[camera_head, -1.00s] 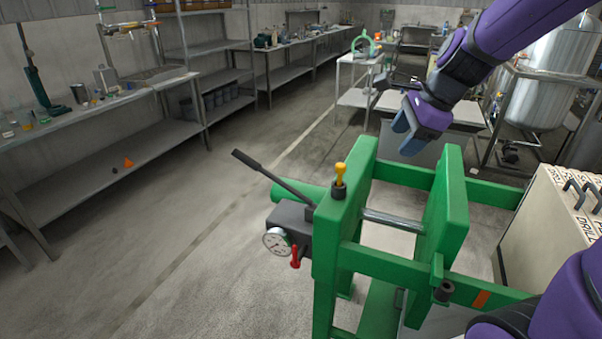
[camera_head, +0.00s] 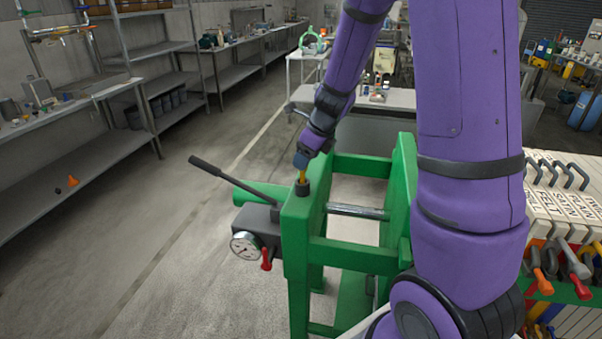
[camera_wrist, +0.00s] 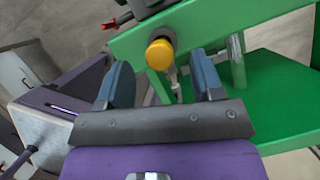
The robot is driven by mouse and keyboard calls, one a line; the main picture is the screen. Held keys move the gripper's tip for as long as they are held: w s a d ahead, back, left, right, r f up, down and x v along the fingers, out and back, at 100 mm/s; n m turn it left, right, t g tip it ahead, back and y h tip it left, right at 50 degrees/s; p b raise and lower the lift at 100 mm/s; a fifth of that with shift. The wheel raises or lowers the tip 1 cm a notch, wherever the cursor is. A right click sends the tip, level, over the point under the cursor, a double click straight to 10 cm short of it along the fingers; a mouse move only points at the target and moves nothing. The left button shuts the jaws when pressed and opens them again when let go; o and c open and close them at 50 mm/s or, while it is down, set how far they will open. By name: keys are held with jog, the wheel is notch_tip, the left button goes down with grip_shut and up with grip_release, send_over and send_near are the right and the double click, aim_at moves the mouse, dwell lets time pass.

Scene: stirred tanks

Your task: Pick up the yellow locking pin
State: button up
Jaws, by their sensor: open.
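The yellow locking pin (camera_head: 302,175) stands upright in a dark socket on top of the green press frame (camera_head: 297,222). In the wrist view the pin's round yellow head (camera_wrist: 159,54) shows beyond the fingertips. My gripper's two blue fingers (camera_wrist: 160,75) are apart, with nothing held between them. I cannot tell whether a finger touches the pin.
A black lever (camera_head: 232,182), a pressure gauge (camera_head: 245,245) and a red handle (camera_head: 266,259) stick out on the frame's left side. A rack of handled cases (camera_head: 565,195) stands at the right.

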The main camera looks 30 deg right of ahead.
jog(key=shift+x, duration=2.65)
jog(key=c, duration=1)
jog(key=shift+r, duration=0.15)
notch_tip(320, 180, up, 9)
jog(key=shift+r, duration=0.4)
